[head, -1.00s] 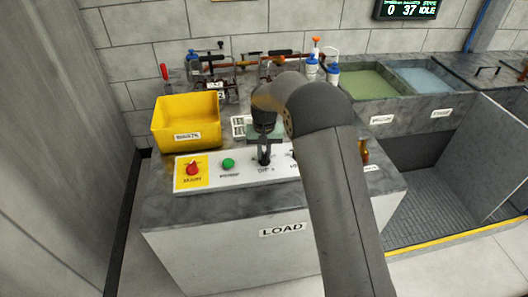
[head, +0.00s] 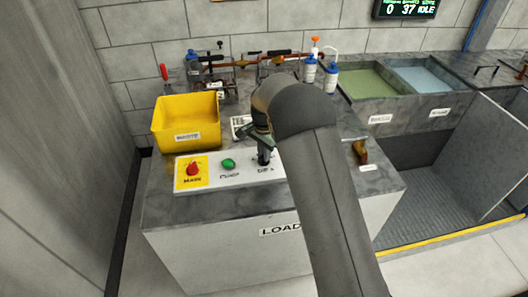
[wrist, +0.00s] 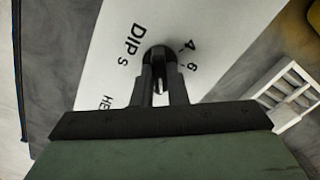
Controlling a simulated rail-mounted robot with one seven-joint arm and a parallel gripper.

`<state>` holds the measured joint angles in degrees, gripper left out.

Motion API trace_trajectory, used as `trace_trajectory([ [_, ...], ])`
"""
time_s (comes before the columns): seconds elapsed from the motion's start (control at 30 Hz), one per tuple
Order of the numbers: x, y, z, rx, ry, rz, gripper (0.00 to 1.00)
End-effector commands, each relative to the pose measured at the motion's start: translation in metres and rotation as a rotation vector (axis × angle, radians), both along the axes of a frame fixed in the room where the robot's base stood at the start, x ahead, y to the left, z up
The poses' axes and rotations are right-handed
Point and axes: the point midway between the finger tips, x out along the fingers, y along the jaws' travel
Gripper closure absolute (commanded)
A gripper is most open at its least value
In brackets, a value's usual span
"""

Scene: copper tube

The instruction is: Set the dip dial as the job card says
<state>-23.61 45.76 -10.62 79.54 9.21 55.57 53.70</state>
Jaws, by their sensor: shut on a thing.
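The dip dial (wrist: 160,52) is a dark round knob on the white panel, with "DIP S" printed beside it and the numbers 4 and 6 near its edge in the wrist view. My gripper (wrist: 160,88) is shut on the dial from above. In the head view my gripper (head: 265,157) stands over the dial at the panel's right part, and my arm covers what lies right of it. The dial's pointer and exact setting are hidden by the fingers.
On the panel are a red knob (head: 193,169) on a yellow plate and a green button (head: 229,164). A yellow bin (head: 186,121) stands behind them. Bottles (head: 310,70) and clamped tubing sit at the back. Green and blue baths (head: 372,86) lie to the right.

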Motion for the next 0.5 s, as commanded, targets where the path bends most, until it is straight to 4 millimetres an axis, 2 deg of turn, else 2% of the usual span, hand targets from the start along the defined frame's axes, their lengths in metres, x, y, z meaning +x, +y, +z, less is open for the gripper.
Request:
trace_trajectory([
  [0.5, 0.0011, -0.0001, 0.0018, 0.001, -0.005, -0.091, 1.00],
])
